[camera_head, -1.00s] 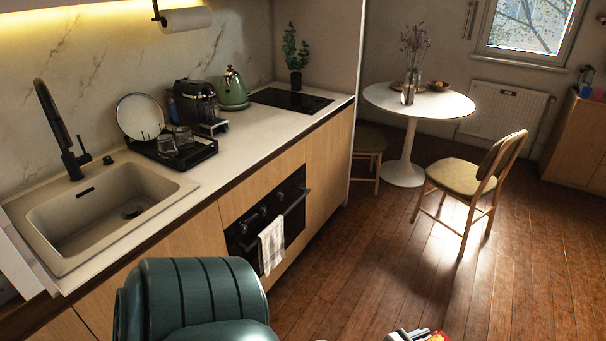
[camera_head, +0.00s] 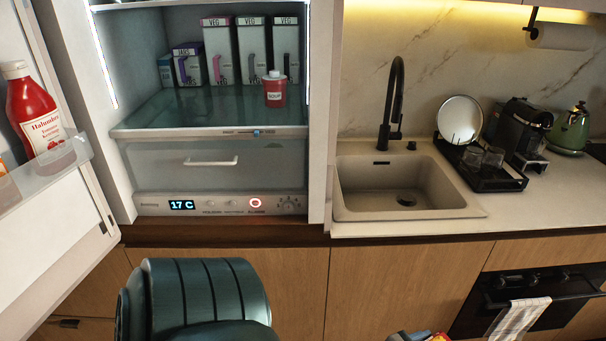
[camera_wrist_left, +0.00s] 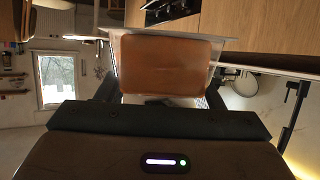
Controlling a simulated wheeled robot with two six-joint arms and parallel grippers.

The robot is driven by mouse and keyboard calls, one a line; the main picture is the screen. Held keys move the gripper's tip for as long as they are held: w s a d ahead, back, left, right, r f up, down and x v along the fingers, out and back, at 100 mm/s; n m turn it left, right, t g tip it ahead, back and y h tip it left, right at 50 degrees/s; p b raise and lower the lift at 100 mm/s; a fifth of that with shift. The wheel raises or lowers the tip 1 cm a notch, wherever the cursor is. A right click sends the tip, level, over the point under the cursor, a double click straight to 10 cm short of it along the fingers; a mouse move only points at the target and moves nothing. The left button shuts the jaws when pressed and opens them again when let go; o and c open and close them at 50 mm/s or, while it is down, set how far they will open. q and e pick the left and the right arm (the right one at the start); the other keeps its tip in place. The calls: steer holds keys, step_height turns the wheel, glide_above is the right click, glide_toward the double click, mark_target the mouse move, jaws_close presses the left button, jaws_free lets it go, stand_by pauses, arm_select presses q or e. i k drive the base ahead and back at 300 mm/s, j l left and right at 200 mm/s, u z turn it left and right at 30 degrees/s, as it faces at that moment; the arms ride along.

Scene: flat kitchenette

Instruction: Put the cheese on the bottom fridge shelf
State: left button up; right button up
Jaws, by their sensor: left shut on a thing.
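An orange-brown block (camera_wrist_left: 166,65), which appears to be the cheese, is in the left wrist view. It has a pale edge around it. My left gripper (camera_wrist_left: 160,92) is shut on it, with a dark finger on either side. In the head view neither the block nor the left fingers can be made out. The fridge is open, and its lowest visible shelf (camera_head: 190,112) sits above a drawer (camera_head: 215,165). Several veg cartons (camera_head: 253,52) stand at its back, and a red soup container (camera_head: 274,90) stands at its front right. My right gripper is not discernible.
The open fridge door (camera_head: 60,225) is at the left, with a ketchup bottle (camera_head: 36,110) in its rack. The sink (camera_head: 400,190) and counter lie to the right. The shelf's front left and middle are clear.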

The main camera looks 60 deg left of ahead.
mark_target(229, 106)
steer(key=u, duration=1.85)
